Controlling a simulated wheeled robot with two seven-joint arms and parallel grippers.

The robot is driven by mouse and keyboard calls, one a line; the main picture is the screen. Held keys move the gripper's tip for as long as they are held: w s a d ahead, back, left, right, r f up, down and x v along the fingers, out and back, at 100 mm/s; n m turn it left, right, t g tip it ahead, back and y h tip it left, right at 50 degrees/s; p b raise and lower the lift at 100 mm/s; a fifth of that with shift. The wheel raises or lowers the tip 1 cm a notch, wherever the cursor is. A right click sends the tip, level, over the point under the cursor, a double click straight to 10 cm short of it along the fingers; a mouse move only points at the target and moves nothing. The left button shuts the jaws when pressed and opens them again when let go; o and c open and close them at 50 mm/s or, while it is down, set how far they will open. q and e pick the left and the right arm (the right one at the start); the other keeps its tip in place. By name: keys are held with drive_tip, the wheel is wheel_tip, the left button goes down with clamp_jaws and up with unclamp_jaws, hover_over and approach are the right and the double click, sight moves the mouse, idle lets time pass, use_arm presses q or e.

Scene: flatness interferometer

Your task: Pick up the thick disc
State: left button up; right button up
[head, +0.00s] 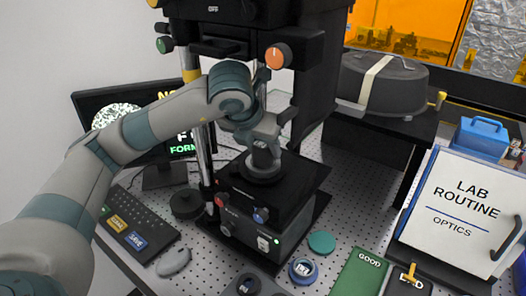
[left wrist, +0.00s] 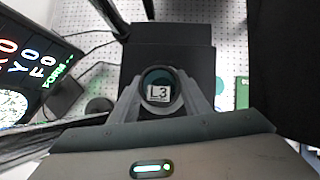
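A round disc with a dark teal rim and a white L3 label (left wrist: 159,92) sits between the fingertips of my left gripper (left wrist: 161,88) in the left wrist view. The fingers lie against both its sides with no clear gap. In the head view my left gripper (head: 264,138) points down over the black instrument stage (head: 300,180), with a round black base under the disc. Whether the disc touches that base is hard to tell. A black disc (head: 187,204) stands on the table left of the instrument. My right gripper is not in view.
A teal disc (head: 321,243), a blue-ringed disc (head: 303,270) and a green GOOD tray (head: 361,273) lie at front right. A keyboard (head: 137,230), mouse (head: 174,262) and monitor (head: 85,105) are left. The instrument's post (head: 206,155) stands close beside my left arm.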

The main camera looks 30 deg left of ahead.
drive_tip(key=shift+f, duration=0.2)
